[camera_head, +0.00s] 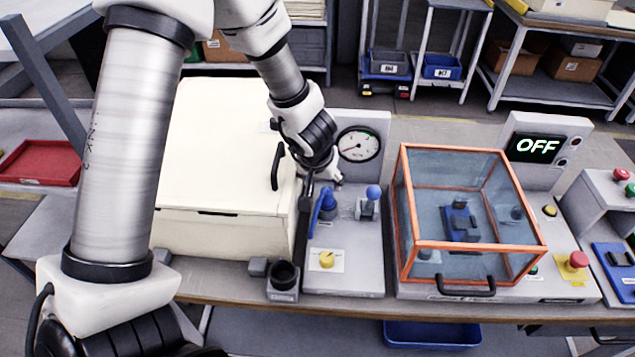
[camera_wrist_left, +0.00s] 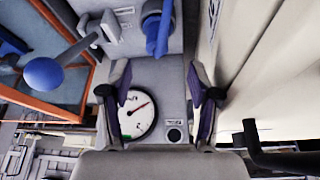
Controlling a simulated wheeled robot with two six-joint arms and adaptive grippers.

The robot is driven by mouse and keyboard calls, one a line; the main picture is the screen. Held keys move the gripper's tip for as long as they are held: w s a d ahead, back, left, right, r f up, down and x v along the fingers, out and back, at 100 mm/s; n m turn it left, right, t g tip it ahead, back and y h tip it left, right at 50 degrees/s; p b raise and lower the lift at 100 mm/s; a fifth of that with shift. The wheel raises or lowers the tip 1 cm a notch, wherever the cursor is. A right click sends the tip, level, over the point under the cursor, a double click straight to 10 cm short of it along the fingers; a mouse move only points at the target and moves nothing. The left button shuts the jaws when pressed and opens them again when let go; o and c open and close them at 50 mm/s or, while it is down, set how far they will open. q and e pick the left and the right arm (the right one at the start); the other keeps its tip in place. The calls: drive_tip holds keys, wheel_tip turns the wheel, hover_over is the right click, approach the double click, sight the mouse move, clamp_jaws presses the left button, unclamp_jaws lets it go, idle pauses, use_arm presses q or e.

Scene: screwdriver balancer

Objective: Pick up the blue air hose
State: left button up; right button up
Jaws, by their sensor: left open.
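The blue air hose (camera_head: 326,205) is a short blue piece on the grey panel, left of the blue-knobbed lever (camera_head: 373,193). It also shows in the left wrist view (camera_wrist_left: 157,32) at the top, beyond the fingertips. My left gripper (camera_head: 322,183) is just behind and above the hose, pointing down at the panel. In the left wrist view my left gripper (camera_wrist_left: 159,72) has its two fingers wide apart with nothing between them. The hose appears apart from the fingers. My right gripper is in neither view.
A cream cabinet (camera_head: 215,130) with a black handle stands close left of my gripper. A pressure gauge (camera_head: 359,146) rises behind the hose. An orange-framed clear box (camera_head: 470,245) stands right of the panel. A black-rimmed cup holder (camera_head: 284,288) and yellow knob (camera_head: 326,259) are in front.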

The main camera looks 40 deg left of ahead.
sight(326, 192)
use_arm(q)
drive_tip(key=b+x, duration=0.2)
drive_tip(key=shift+w+d+f, duration=0.1)
drive_tip(key=shift+d+f, duration=0.1)
drive_tip(key=shift+f, duration=0.2)
drive_tip(key=b+x, duration=0.2)
drive_tip(key=x, duration=0.2)
drive_tip(key=shift+w+f, duration=0.2)
drive_tip(key=shift+f, duration=0.05)
drive_tip(key=shift+w+a+f, duration=0.1)
drive_tip(key=shift+f, duration=0.05)
drive_tip(key=shift+r, duration=0.2)
drive_tip(key=shift+c, duration=0.4)
clamp_jaws()
